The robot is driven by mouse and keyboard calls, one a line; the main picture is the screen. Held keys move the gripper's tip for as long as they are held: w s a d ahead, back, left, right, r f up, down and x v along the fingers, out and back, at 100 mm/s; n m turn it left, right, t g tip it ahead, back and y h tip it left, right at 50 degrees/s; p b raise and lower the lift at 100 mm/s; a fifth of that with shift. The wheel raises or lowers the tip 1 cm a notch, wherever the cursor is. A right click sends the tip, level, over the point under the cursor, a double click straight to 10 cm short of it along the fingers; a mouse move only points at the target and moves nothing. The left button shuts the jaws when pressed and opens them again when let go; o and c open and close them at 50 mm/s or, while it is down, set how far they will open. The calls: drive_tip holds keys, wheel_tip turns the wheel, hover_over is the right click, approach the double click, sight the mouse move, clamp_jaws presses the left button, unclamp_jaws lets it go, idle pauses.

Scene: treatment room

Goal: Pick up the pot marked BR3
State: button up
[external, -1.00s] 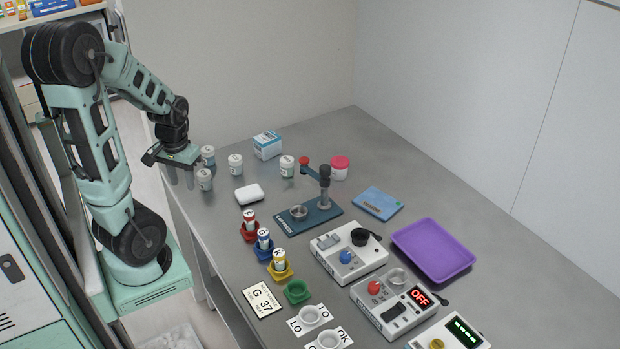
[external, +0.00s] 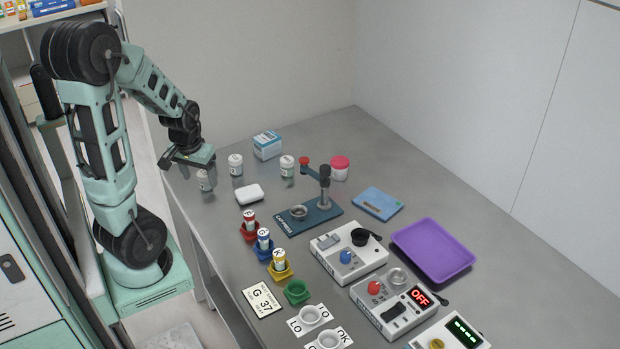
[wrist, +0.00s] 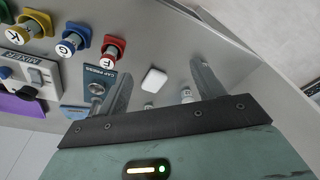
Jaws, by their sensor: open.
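In the wrist view my gripper (wrist: 160,76) is open and empty, fingers wide apart. A white pot (wrist: 186,96) shows between the fingers, near the right one, partly cut off by the gripper body.
A white rounded case (external: 249,193) lies near the pots and a blue-white box (external: 267,145) stands behind.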

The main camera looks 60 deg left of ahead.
drive_tip(key=w+a+f+t+y+b, duration=0.1)
drive_tip(key=w+f+t+y+b, duration=0.2)
drive_tip(key=w, duration=0.6)
drive_tip(key=w+a+f+t+b, duration=0.15)
drive_tip(key=w+f, duration=0.25)
drive_tip(key=w, duration=0.5)
drive_tip(key=n+t+y+b, duration=0.2)
drive_tip(key=t+y, duration=0.1)
drive_tip(key=y, duration=0.1)
approach(287, 160)
drive_tip(key=shift+s+d+f, duration=0.2)
drive_tip(key=shift+d+f, duration=0.1)
drive_tip(key=shift+f, duration=0.2)
drive_tip(key=shift+w+f+y, duration=0.1)
drive_tip(key=shift+w+y, duration=0.1)
drive_tip(key=shift+y, duration=0.3)
drive_tip(key=shift+w+a+f+y, duration=0.1)
drive_tip(key=shift+w+a+y, duration=0.2)
drive_tip(key=shift+a, duration=0.05)
drive_tip(key=shift+t, duration=0.25)
drive_tip(key=p+x, duration=0.1)
drive_tip(key=x, duration=1)
drive_tip(key=shift+w+f, duration=0.1)
drive_tip(key=shift+f, duration=0.05)
drive_tip(key=shift+c, duration=0.4)
drive_tip(key=c, duration=1)
